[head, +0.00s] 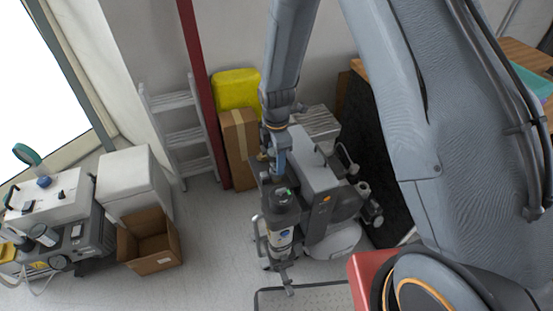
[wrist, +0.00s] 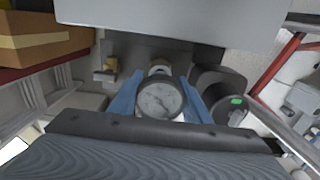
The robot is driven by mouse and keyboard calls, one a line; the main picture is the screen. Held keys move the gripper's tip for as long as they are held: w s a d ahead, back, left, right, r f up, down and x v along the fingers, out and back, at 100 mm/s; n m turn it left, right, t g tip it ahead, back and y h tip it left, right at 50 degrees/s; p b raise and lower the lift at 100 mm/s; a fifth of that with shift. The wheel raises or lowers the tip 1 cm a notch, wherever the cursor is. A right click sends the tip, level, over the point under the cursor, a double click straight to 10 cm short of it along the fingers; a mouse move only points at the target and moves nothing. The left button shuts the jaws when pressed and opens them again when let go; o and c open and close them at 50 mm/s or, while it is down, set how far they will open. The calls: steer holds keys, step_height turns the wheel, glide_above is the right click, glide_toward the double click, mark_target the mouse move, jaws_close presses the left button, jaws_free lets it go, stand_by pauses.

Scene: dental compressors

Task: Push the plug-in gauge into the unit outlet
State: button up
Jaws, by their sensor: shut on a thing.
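The plug-in gauge (wrist: 160,99), a round white dial with a dark needle, sits between the blue fingers of my gripper (wrist: 161,82) in the wrist view. My gripper is shut on it, with its face toward the wrist camera. A pale round fitting (wrist: 160,69) shows just beyond the gauge, against the grey unit; I cannot tell whether gauge and outlet touch. In the head view my gripper (head: 279,160) points down beside the grey compressor unit (head: 318,178). The gauge and outlet cannot be made out there.
A brass valve (wrist: 109,68) is left of the gauge, and a dark cylinder with a green light (wrist: 237,101) is close on the right. A cardboard box (head: 238,148) and yellow case (head: 236,89) stand behind the unit. An open carton (head: 151,243) is on the floor at left.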

steer(key=shift+f+b, duration=0.6)
steer(key=shift+f, duration=0.55)
steer(key=o, duration=1.2)
steer(key=shift+r, duration=0.65)
steer(key=shift+r+b, duration=0.95)
steer(key=shift+r, duration=2.3)
